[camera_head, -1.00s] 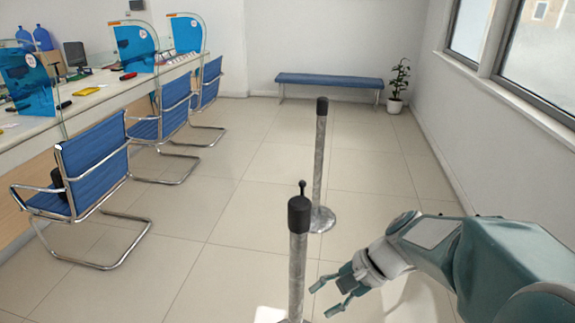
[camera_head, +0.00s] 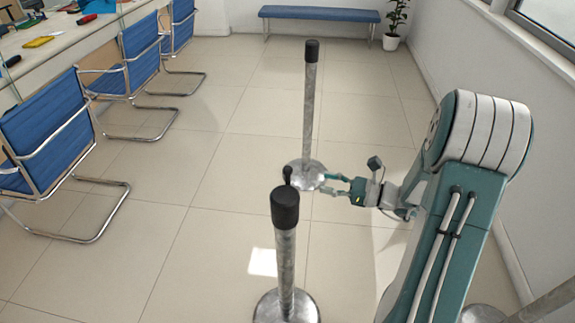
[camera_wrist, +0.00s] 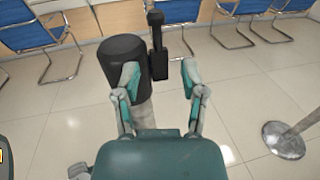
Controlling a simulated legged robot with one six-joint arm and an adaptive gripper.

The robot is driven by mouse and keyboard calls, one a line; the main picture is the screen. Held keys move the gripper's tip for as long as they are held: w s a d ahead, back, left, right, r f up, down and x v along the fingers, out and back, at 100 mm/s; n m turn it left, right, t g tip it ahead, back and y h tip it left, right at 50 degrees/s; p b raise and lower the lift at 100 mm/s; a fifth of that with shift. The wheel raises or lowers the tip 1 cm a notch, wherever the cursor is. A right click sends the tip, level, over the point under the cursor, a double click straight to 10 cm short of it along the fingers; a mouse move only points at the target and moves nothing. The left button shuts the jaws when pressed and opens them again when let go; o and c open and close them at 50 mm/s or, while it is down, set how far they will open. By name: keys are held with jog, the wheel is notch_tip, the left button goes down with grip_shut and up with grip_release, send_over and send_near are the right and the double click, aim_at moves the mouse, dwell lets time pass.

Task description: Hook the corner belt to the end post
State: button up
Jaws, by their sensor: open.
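The near post (camera_head: 286,255) is grey metal with a black cap (camera_head: 285,207) and a round base. A small black knob (camera_head: 287,174) shows behind its cap. In the wrist view the cap (camera_wrist: 124,58) is at the left finger, and a black upright handle piece (camera_wrist: 157,38) with a wider block at its lower end stands beside it. My gripper (camera_head: 323,179) is open, beyond the near post, with that block (camera_wrist: 158,66) between its fingertips in the picture; I cannot tell whether they touch. A farther post (camera_head: 309,105) stands behind. I cannot make out a belt strap.
Blue chairs (camera_head: 60,124) line the counter (camera_head: 60,40) on the left. A blue bench (camera_head: 320,13) and a potted plant (camera_head: 394,25) are at the back. Another post base (camera_head: 485,313) shows at lower right. The floor between chairs and posts is clear.

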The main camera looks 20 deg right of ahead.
aim_at(287, 174)
jog(key=x, duration=1)
jog(key=shift+a, duration=0.35)
jog(key=shift+w, duration=0.1)
grip_shut()
